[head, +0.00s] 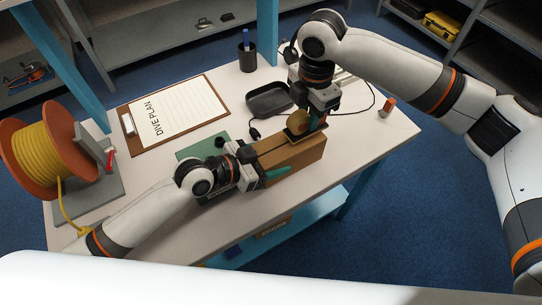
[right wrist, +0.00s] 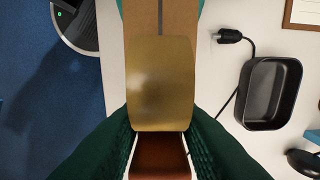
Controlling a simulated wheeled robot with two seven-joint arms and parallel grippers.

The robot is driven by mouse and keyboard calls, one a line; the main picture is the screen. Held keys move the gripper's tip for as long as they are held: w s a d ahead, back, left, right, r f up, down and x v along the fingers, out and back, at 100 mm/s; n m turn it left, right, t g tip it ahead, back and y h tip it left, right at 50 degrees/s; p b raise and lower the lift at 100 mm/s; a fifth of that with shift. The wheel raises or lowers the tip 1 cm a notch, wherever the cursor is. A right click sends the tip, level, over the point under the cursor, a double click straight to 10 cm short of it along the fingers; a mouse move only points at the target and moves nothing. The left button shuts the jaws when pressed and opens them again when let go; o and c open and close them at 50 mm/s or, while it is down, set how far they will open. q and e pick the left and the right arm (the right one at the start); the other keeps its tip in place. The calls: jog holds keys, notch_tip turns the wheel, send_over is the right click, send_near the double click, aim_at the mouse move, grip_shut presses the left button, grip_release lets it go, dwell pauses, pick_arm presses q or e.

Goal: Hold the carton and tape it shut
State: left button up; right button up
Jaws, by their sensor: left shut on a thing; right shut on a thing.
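The brown carton (head: 305,158) lies on the table near its front edge. Its top, with a dark lengthwise seam, shows in the right wrist view (right wrist: 180,18). My left gripper (head: 265,160) is shut on the carton, with green fingers across its body. My right gripper (head: 303,122) is above the carton's right part, shut on the tape dispenser (head: 298,122). In the right wrist view the dispenser's tan-yellow front (right wrist: 160,85) is over the seam, and green fingers clasp its dark red handle. I cannot tell whether it touches the carton, or whether tape is on the seam.
A black tray (head: 268,98) and a cable lie behind the carton. A small orange-and-white object (head: 388,105) is near the right edge. The table's right end is mostly clear.

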jog(key=shift+f, duration=0.9)
dwell(0.8)
jog(key=shift+s+a, duration=0.1)
jog(key=shift+a, duration=0.05)
jog(key=shift+s+a+r, duration=0.1)
jog(key=shift+s+a, duration=0.4)
jog(key=shift+a, duration=0.2)
jog(key=shift+a, duration=0.1)
